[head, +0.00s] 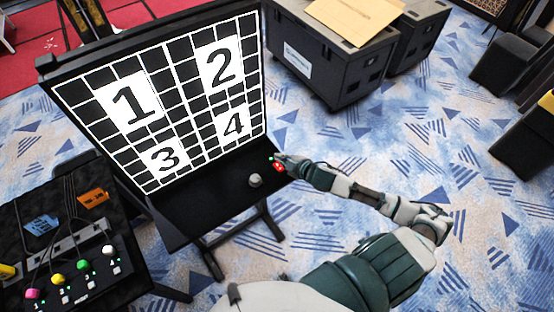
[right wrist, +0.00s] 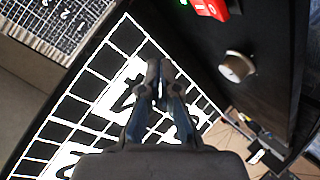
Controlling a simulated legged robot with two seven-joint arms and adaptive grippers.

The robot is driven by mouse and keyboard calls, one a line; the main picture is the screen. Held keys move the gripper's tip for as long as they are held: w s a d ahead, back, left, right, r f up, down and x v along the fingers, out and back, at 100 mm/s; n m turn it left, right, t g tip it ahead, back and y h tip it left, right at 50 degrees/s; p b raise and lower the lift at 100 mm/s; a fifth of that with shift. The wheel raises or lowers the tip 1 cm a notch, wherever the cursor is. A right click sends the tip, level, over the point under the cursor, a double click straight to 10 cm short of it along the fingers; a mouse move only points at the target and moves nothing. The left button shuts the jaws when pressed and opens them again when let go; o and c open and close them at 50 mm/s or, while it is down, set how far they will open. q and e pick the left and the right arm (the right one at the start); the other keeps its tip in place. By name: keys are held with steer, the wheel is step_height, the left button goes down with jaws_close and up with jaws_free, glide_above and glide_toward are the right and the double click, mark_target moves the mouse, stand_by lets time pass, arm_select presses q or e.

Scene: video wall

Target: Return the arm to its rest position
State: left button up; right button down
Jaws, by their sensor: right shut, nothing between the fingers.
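My right arm reaches in from the lower right, with the right gripper (head: 281,158) at the right end of the black panel (head: 215,196) below the screen. The gripper is shut and empty; its fingertips (right wrist: 160,78) meet in the right wrist view. A red switch (head: 278,167) sits right beside it on the panel and shows at the top of the right wrist view (right wrist: 213,7). A round grey knob (head: 255,181) stands left of the switch; it also shows in the wrist view (right wrist: 237,66). My left gripper is not in view.
The tilted screen (head: 190,125) shows a grid numbered 1 to 4. A black table (head: 35,190) at lower left holds a box with coloured knobs (head: 75,285) and cables. Black cases (head: 325,65) stand behind. The blue patterned floor right of my arm is clear.

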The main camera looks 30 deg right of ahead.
steer(key=shift+d, duration=0.1)
stand_by(0.3)
steer(key=s+a+f+m+g+h, duration=0.1)
steer(key=s+a+f+m+g, duration=0.25)
steer(key=s, duration=0.55)
steer(key=s+a+f+m+g+h, duration=0.1)
steer(key=s+a+f+m+g, duration=0.25)
steer(key=s, duration=0.45)
steer(key=s+a+f+m+g+h, duration=0.15)
steer(key=s+f+m, duration=0.3)
steer(key=s, duration=0.45)
step_height(320, 180, down, 27)
steer(key=n+g+b, duration=0.1)
steer(key=g+b, duration=0.1)
steer(key=b, duration=0.1)
steer(key=s+d+f+b, duration=0.2)
steer(key=s+f+b, duration=0.1)
steer(key=s+f, duration=1.6)
step_height(320, 180, down, 2)
steer(key=shift+d+f+g, duration=0.15)
steer(key=shift+d+g, duration=0.2)
steer(key=shift+g, duration=0.1)
steer(key=shift+y, duration=0.25)
